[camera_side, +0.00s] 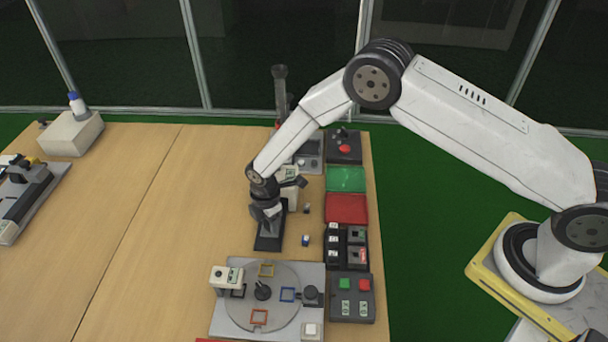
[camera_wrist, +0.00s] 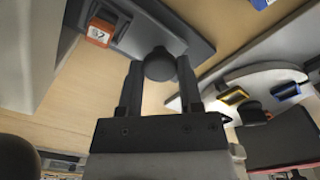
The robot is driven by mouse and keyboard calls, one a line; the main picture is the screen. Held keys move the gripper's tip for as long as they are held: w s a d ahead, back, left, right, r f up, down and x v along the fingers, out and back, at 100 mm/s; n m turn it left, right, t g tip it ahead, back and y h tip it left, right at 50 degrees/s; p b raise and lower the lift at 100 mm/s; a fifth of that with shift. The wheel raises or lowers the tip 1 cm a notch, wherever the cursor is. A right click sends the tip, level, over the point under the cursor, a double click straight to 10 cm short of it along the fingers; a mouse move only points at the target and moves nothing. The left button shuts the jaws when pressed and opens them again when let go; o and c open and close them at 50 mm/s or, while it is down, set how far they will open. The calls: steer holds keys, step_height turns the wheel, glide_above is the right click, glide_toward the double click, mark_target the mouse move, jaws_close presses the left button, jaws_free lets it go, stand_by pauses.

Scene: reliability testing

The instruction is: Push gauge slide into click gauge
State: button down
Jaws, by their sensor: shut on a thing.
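The click gauge is a dark grey base (camera_side: 268,242) standing on the table below my gripper (camera_side: 264,212) in the side view. In the wrist view its grey plate (camera_wrist: 190,30) runs across the top, with an orange part (camera_wrist: 100,32) marked with a label at its left. A dark round knob (camera_wrist: 159,65), seemingly the end of the gauge slide, sits between the two fingertips of my gripper (camera_wrist: 159,78). The fingers are shut on the knob. The rest of the slide is hidden behind the knob and the arm.
A grey board with a round turntable (camera_side: 263,298) stands in front of the gauge. Red (camera_side: 346,209) and green (camera_side: 346,179) trays and a button box (camera_side: 351,297) line the right side. Small blue-white pieces (camera_side: 305,240) lie close to the gauge. The table's left middle is clear.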

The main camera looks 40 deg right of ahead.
steer(key=shift+c, duration=1.3)
jaws_free()
steer(key=shift+r, duration=0.2)
steer(key=shift+r, duration=3.75)
